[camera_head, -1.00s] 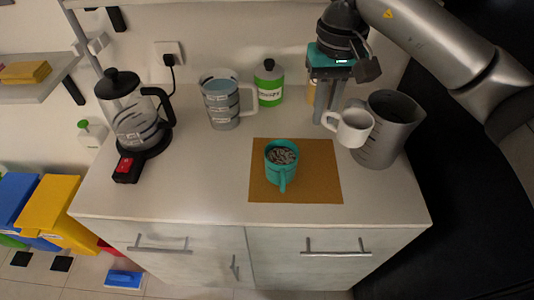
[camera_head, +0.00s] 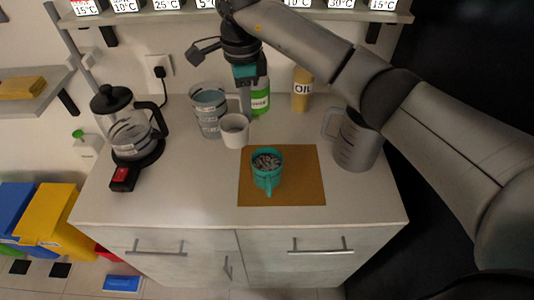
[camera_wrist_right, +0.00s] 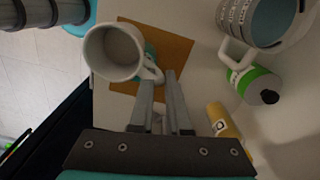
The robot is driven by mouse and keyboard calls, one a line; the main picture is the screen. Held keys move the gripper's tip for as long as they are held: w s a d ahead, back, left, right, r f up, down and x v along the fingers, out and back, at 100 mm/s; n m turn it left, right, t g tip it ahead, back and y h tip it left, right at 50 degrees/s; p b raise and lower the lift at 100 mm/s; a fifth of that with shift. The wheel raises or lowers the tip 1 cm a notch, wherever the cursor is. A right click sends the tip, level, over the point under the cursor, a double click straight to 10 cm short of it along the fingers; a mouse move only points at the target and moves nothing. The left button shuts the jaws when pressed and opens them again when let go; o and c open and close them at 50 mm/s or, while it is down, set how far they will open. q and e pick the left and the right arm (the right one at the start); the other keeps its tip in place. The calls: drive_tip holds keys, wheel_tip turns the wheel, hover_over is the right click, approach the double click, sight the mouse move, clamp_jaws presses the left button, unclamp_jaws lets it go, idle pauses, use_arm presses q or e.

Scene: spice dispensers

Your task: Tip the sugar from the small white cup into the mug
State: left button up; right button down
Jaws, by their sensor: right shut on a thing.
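My right gripper (camera_head: 245,112) is shut on the small white cup (camera_head: 235,131), at its handle side. It holds the cup behind and slightly left of the mug, apart from it. The cup looks roughly upright. In the right wrist view the white cup (camera_wrist_right: 114,52) hangs beyond the fingertips (camera_wrist_right: 163,84); its inside looks pale, and I cannot make out the sugar. The teal mug (camera_head: 267,172) stands upright on the brown mat (camera_head: 300,180), with dark grainy contents showing. In the wrist view it is mostly hidden behind the cup. My left gripper is not in view.
A clear measuring jug (camera_head: 207,112) stands close to the cup's left. A green-labelled bottle (camera_head: 260,98) and an oil bottle (camera_head: 302,90) stand behind. A grey jug (camera_head: 357,145) is at right, a glass kettle (camera_head: 128,125) at left. The counter front (camera_head: 170,205) is clear.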

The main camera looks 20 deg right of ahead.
drive_tip(key=w+a+f+m+p, duration=0.2)
drive_tip(key=a+m+p, duration=0.1)
drive_tip(key=m, duration=0.8)
drive_tip(key=w+a+f+m+p, duration=0.1)
drive_tip(key=a+f+m+p, duration=0.15)
drive_tip(key=m, duration=0.75)
drive_tip(key=s+a+f+m+p, duration=0.2)
drive_tip(key=a+f+m, duration=0.1)
drive_tip(key=m, duration=0.6)
drive_tip(key=s+a+f+m+p, duration=0.2)
drive_tip(key=a+f+m, duration=0.1)
drive_tip(key=m, duration=0.7)
drive_tip(key=shift+s+a, duration=0.2)
drive_tip(key=shift+s, duration=0.1)
drive_tip(key=shift+f, duration=0.1)
drive_tip(key=shift+p, duration=0.3)
